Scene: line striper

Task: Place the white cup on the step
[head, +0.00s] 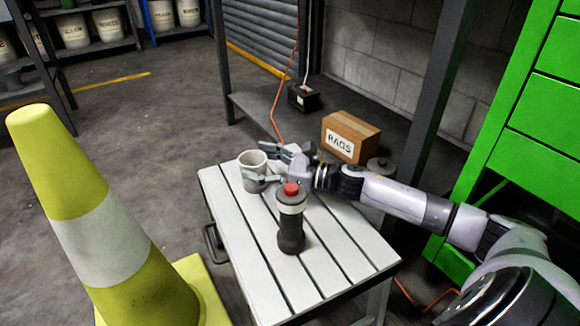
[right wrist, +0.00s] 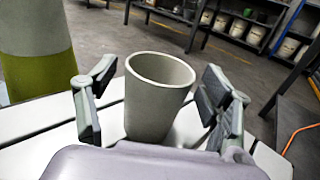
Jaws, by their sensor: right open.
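The white cup (head: 253,172) stands upright near the far left edge of the slatted white step (head: 330,250). In the right wrist view the cup (right wrist: 155,100) sits between the two fingers of my right gripper, with some room on the right side. My right gripper (head: 265,167) reaches in from the right and is open around the cup. It also shows in the right wrist view (right wrist: 160,110). The lower part of the cup is partly hidden by my gripper in the right wrist view. My left gripper is not in view.
A dark flask with a red top (head: 291,220) stands on the step just in front of my right gripper. A yellow and white cone (head: 100,230) stands left of the step. A rags box (head: 350,137) sits on a low shelf behind. The near slats are clear.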

